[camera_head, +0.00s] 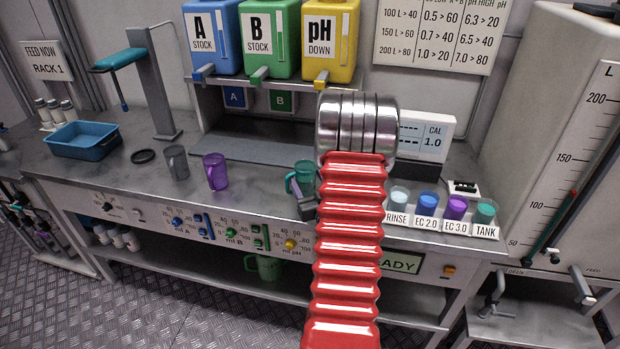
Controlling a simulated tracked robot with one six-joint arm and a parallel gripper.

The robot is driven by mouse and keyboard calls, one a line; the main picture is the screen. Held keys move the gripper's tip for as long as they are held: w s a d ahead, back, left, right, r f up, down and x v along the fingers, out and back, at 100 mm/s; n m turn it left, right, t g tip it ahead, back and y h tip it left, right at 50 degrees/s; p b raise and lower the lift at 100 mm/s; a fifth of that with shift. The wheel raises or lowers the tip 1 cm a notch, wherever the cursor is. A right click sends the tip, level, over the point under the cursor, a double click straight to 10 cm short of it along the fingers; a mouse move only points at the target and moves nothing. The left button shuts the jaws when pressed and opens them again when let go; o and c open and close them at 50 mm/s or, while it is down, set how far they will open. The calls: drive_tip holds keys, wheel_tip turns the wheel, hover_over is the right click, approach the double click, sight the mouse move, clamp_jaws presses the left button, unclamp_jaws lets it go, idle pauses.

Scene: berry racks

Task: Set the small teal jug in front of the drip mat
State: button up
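The small teal jug (303,173) stands on or just above the metal bench, right of the purple jug; I cannot tell if it touches the bench. Its handle faces left, and my arm hides its right side. My gripper (300,196) is at the jug's near side, close to its handle. Its fingers are small and partly hidden, so I cannot tell whether they grip the jug. The drip mat (240,149) looks like the dark flat strip below the A, B and pH bottles; my arm covers its right end.
A grey jug (176,162) and a purple jug (215,171) stand left of the teal one. A blue tray (84,148) is further left. Several labelled cups, including a teal tank cup (485,212), stand right of my arm. A green jug (269,267) sits on the lower shelf.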

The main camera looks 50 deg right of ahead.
drive_tip(key=shift+o, duration=0.7)
drive_tip(key=shift+r, duration=0.1)
drive_tip(key=v, duration=1.2)
drive_tip(key=shift+s, duration=0.1)
